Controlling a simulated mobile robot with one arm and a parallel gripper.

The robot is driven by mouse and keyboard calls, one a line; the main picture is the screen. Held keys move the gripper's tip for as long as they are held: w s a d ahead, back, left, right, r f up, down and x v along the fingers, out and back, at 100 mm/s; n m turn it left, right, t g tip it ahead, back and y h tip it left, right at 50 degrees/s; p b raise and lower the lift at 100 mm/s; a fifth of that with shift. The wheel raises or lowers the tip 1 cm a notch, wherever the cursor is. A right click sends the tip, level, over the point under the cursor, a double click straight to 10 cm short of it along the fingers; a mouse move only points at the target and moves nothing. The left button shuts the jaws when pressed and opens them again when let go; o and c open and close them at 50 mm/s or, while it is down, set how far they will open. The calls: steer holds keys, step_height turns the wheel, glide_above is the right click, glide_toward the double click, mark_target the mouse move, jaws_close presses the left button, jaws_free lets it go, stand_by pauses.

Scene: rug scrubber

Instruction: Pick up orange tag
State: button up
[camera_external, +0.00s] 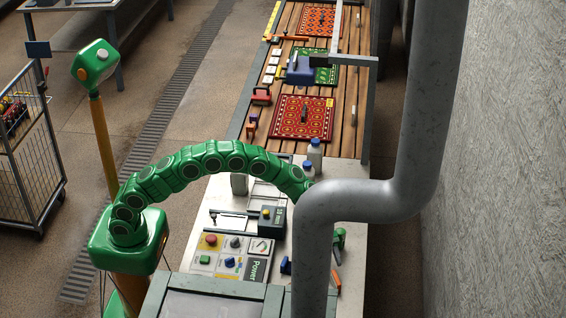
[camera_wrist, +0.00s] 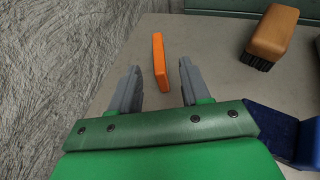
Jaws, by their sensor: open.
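The orange tag (camera_wrist: 159,62) is a thin, bright orange strip standing out on the grey worktop in the wrist view. My gripper (camera_wrist: 160,72) is open, with one grey finger on each side of the tag. The tag's near end lies between the fingers and its far end reaches past the fingertips. No contact with either finger shows. In the external view the orange piece (camera_external: 336,282) lies near the right edge of the bench. A grey pipe hides most of my arm's end there; a green part of my gripper (camera_external: 339,238) shows to the pipe's right.
A wooden brush (camera_wrist: 268,37) with dark bristles lies right of the tag, and a blue object (camera_wrist: 285,130) sits beside my gripper. A rough wall (camera_wrist: 55,60) runs along the left. A control panel (camera_external: 230,255) and bottles (camera_external: 315,153) occupy the bench.

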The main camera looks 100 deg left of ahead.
steer(key=shift+x, duration=3.65)
steer(key=shift+f, duration=0.1)
steer(key=shift+c, duration=0.5)
jaws_close()
